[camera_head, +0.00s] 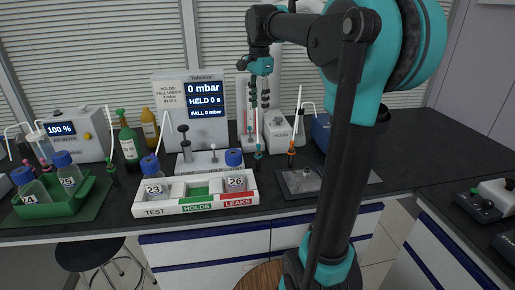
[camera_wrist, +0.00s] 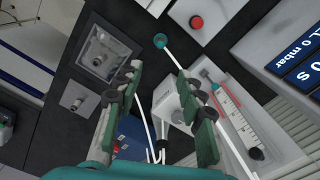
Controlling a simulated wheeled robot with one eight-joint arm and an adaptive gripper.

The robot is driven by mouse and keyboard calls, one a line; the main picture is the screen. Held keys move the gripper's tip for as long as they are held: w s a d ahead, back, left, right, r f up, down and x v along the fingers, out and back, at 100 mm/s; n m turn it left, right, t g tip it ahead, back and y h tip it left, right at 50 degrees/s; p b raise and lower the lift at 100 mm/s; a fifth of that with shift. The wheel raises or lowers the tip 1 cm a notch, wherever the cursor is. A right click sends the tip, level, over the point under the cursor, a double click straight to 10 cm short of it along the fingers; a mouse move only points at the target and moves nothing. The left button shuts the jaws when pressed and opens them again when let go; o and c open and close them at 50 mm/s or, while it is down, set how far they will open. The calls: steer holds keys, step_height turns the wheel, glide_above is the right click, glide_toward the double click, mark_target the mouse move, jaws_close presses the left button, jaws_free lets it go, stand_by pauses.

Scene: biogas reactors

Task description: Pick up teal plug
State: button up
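The teal plug (camera_head: 258,155) stands upright on the dark bench, right of the bottle marked 26, in the head view. In the wrist view I see it from above as a small teal round (camera_wrist: 160,41) with a dark centre, and a white tube passes close by it. My gripper (camera_head: 259,104) points down, above and apart from the plug. Its two fingers are spread with nothing between them; in the wrist view the plug lies just beyond the gap between the fingertips (camera_wrist: 160,72).
An orange plug (camera_head: 291,152) stands to the right, near a dark metal plate (camera_head: 318,178). A white sorting tray (camera_head: 193,207) with bottles 23 and 26 is in front left. A display board (camera_head: 190,112) and white devices with tubes stand behind. A red button (camera_wrist: 196,22) is near the plug.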

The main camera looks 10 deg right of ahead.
mark_target(258, 145)
step_height(258, 145, down, 17)
steer(key=shift+w+r, duration=0.1)
jaws_close()
stand_by(0.7)
